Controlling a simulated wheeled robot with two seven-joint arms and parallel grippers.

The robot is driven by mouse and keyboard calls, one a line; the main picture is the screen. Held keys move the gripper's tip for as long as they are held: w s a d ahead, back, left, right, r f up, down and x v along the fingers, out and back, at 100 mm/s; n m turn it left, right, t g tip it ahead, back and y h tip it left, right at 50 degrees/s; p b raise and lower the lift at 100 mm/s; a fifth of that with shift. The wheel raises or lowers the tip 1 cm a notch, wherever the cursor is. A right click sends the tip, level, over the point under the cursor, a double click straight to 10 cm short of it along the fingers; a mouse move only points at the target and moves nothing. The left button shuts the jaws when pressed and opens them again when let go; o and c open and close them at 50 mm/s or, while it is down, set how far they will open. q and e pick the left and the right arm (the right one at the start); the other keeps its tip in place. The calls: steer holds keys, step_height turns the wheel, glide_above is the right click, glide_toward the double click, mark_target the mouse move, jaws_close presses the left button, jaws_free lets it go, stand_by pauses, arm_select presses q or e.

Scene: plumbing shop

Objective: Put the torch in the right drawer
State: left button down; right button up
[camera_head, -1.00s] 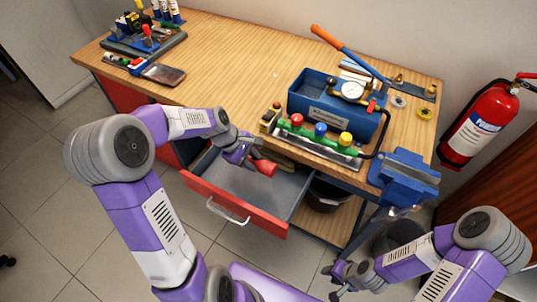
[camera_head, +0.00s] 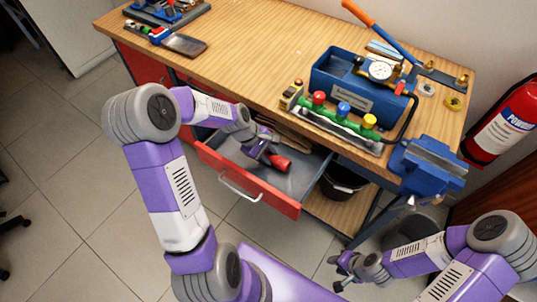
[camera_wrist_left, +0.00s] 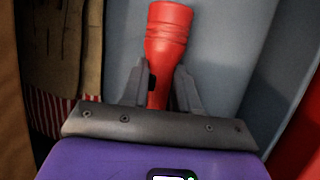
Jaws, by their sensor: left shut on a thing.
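The red torch (camera_head: 281,163) is in my left gripper (camera_head: 264,152), inside the open drawer (camera_head: 222,152) with the red front and grey inside. In the left wrist view the torch (camera_wrist_left: 168,45) stands out between the two fingers (camera_wrist_left: 160,88), which are shut on it. The drawer's grey floor (camera_wrist_left: 222,45) lies behind it; I cannot tell whether the torch touches it. My right gripper (camera_head: 342,272) is low, near the floor to the right of the drawer; its fingers are too small to tell open from shut.
Brown work gloves (camera_wrist_left: 62,50) lie in the drawer beside the torch. The wooden workbench (camera_head: 240,60) above holds a blue pressure pump (camera_head: 350,95), a green manifold (camera_head: 340,122) and a blue vise (camera_head: 430,165). A dark bucket (camera_head: 343,183) stands under the bench.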

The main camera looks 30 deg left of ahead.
arm_select(q)
steer(key=c, duration=1.1)
jaws_free()
steer(key=shift+f, duration=0.1)
steer(key=shift+p+v, duration=2.25)
steer(key=shift+v, duration=3.9)
steer(key=shift+d, duration=0.1)
